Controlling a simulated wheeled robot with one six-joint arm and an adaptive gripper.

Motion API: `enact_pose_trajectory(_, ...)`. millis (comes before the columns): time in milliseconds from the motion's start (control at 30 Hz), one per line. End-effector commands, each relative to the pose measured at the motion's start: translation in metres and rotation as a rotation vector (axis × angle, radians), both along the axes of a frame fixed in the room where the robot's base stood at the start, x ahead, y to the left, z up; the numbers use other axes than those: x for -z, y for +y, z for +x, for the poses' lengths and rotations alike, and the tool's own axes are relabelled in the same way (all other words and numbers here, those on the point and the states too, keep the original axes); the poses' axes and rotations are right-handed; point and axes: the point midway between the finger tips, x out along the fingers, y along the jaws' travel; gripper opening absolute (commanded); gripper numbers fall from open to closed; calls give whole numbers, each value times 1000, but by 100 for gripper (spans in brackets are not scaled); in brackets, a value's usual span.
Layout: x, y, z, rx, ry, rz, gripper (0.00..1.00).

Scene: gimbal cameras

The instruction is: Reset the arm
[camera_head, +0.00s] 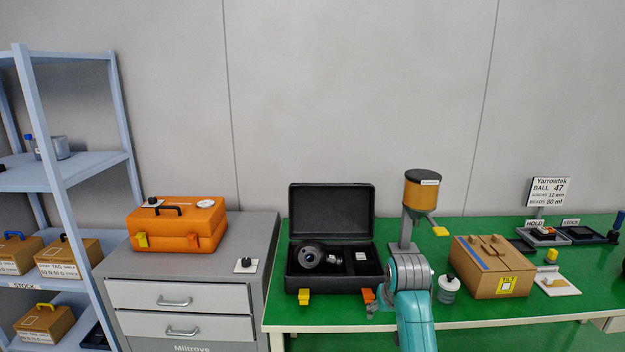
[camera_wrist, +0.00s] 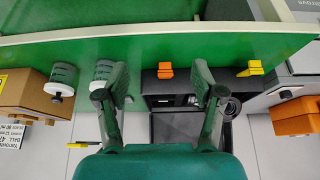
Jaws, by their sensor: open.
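My teal arm (camera_head: 412,310) rises from the bottom of the head view, in front of the green table. My gripper (camera_wrist: 160,75) shows in the wrist view with its two fingers spread wide apart and nothing between them. It hangs near the open black case (camera_head: 335,283), whose orange latch (camera_wrist: 165,70) shows between the fingers in the wrist view. In the head view the fingertips cannot be made out clearly. The case holds a dark camera-like device (camera_head: 310,256) and a small white block (camera_head: 361,256).
A dispenser (camera_head: 422,190) stands behind my arm. A jar (camera_head: 447,290) and a cardboard box (camera_head: 492,267) are right of it. Trays (camera_head: 585,235) lie far right. An orange case (camera_head: 178,225) sits on the grey drawer cabinet (camera_head: 190,294), beside a shelf (camera_head: 60,173).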

Motion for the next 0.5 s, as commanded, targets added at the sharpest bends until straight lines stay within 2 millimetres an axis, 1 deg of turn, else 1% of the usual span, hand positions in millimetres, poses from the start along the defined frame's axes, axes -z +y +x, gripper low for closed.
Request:
enact_pose_trajectory(33,13,0,-5,0,-6,0,68)
enact_pose_trajectory(167,45,0,-18,0,-35,0,68)
enact_pose_trajectory(200,58,0,-24,0,-46,0,68)
enact_pose_trajectory(267,78,0,-35,0,-67,0,68)
enact_pose_trajectory(300,91,0,-43,0,-81,0,68)
enact_pose_trajectory(367,109,0,-54,0,-104,0,68)
enact_pose_trajectory(500,148,0,-86,0,-156,0,68)
